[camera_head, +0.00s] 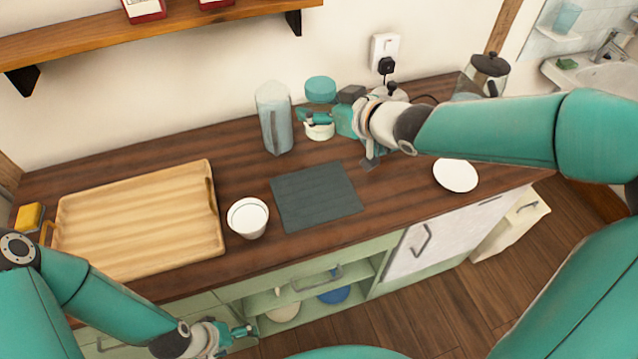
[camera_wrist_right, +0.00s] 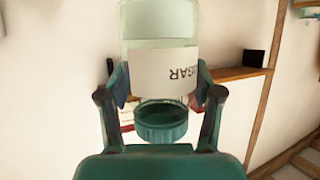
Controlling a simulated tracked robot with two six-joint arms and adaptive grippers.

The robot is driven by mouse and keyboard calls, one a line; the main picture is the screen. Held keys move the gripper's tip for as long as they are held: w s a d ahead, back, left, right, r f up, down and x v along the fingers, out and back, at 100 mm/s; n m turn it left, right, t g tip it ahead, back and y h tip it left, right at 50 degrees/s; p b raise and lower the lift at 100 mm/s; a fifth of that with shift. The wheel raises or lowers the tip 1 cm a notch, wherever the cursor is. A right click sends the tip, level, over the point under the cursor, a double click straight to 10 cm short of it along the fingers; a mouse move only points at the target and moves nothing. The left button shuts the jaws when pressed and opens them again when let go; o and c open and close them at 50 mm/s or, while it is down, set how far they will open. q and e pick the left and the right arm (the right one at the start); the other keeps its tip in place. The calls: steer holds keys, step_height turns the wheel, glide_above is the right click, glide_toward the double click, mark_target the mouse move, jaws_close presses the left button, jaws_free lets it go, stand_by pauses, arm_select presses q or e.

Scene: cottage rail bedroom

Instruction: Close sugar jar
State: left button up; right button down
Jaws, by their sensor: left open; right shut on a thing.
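The sugar jar (camera_head: 319,130) is a clear jar with a white label, standing towards the back of the wooden counter. The wrist view shows the jar (camera_wrist_right: 162,72) upside down, with part of the word SUGAR readable. Its teal lid (camera_head: 320,90) is above the body, and the lid (camera_wrist_right: 161,124) shows a dark inner face in the wrist view. My left gripper (camera_head: 240,335) is open and empty before the cabinet front.
A tall clear container (camera_head: 274,118) stands close left of the jar. A dark mat (camera_head: 316,196), a white bowl (camera_head: 248,217), a wooden tray (camera_head: 140,218) and a white plate (camera_head: 456,175) lie nearer the front. A wall shelf (camera_head: 150,30) hangs above.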

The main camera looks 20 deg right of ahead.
mark_target(331, 133)
steer(key=shift+s+r, duration=0.1)
steer(key=shift+d+f, duration=0.1)
steer(key=shift+f, duration=0.25)
step_height(331, 133, down, 5)
steer(key=shift+f+b, duration=0.15)
steer(key=shift+b, duration=0.8)
step_height(331, 133, down, 10)
steer(key=shift+f, duration=0.15)
steer(key=shift+f+p, duration=0.45)
steer(key=shift+f, duration=1.5)
